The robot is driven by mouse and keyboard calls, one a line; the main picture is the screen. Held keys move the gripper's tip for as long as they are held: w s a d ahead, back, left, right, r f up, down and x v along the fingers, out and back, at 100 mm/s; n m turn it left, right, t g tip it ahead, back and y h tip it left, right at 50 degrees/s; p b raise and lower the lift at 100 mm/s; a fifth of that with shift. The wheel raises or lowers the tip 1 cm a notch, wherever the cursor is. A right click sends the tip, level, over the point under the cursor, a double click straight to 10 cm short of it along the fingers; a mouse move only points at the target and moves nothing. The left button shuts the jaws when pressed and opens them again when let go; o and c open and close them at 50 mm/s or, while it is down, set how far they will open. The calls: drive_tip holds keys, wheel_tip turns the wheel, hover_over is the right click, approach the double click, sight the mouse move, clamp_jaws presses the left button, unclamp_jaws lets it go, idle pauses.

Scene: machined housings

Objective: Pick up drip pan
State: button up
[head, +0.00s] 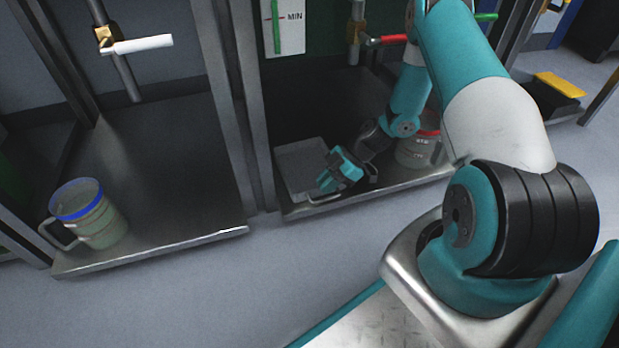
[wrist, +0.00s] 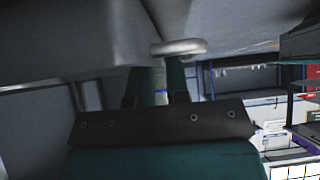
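The drip pan (head: 297,163) is a shallow grey metal tray on the floor of the middle bay, near its front edge. A pale loop handle (head: 322,199) sticks out at its front. My gripper (head: 326,187) is at the front right of the pan, partly covering it, with its fingertips by the handle. In the wrist view, the handle (wrist: 180,47) lies at the tips of my two dark fingers (wrist: 163,72). A narrow gap shows between the fingers. I cannot tell whether they clamp the handle. The pan's underside or wall fills the top of that view.
A grey container with a red rim (head: 418,148) stands right of the pan, partly behind my arm. A clear jug with a blue rim (head: 88,215) stands in the left bay. Metal posts (head: 237,100) divide the bays. Valves with white (head: 140,45) and red (head: 392,39) handles hang above.

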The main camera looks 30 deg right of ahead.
drive_tip(key=shift+b+x, duration=0.35)
drive_tip(key=shift+x, duration=0.65)
clamp_jaws()
drive_tip(key=shift+r, duration=0.1)
drive_tip(key=shift+r+p, duration=0.15)
drive_tip(key=shift+p, duration=0.15)
